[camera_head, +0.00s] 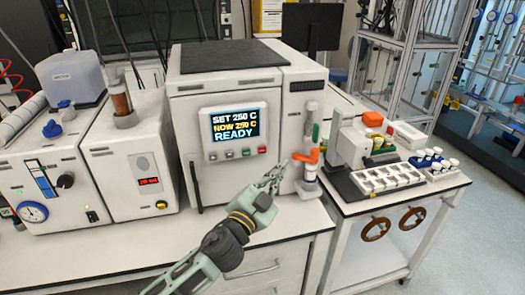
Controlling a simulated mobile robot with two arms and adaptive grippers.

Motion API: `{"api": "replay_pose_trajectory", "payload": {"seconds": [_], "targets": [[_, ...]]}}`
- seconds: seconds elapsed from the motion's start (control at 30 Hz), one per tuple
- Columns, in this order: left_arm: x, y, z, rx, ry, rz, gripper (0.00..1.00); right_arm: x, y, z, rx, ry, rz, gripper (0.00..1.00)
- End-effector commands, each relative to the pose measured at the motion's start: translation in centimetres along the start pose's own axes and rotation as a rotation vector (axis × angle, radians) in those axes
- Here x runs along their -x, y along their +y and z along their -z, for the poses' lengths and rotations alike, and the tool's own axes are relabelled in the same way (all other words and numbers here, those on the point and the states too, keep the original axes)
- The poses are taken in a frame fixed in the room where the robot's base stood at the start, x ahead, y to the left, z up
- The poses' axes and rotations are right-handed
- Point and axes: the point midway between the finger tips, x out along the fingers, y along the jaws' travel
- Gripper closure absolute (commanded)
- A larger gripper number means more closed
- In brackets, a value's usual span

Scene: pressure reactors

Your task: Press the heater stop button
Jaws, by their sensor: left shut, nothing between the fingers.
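The heater is a white box unit (230,185) on the bench, with a display (235,123) reading SET 250 C, NOW 250 C, READY. A row of small coloured buttons (246,153) sits under the display; a red one (262,150) is at the right end. Labels are too small to read, so which one is stop cannot be told for sure. My left gripper (279,170) is shut and empty, in front of the unit, just below and right of the red button. It looks apart from the button. My right gripper is not in view.
A side table (345,225) at right holds an instrument, a white rack (386,178) and several blue-and-white vials (428,160). White instruments (125,150) stand at left. The bench front is clear.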

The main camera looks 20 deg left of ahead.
Motion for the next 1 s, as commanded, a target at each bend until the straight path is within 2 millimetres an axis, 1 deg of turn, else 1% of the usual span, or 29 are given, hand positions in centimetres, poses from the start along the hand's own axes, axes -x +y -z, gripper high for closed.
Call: {"api": "replay_pose_trajectory", "payload": {"seconds": [0.17, 0.5, 0.7, 0.8, 1.0], "targets": [[-0.6, -0.4, -0.5, -0.002, 0.000, 0.000, 1.00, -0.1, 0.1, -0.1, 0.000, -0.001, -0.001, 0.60], [-3.9, -2.8, -2.9, -0.002, -0.001, 0.001, 1.00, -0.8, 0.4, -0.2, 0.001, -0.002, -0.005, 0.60], [-5.4, -3.9, -4.0, 0.000, -0.002, 0.000, 1.00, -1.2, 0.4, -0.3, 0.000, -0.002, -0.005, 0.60], [-5.8, -4.2, -4.3, 0.000, -0.001, 0.001, 1.00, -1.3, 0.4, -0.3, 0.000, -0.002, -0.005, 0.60], [-6.1, -4.5, -4.5, 0.000, -0.002, 0.000, 1.00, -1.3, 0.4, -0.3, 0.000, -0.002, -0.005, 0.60]]}}
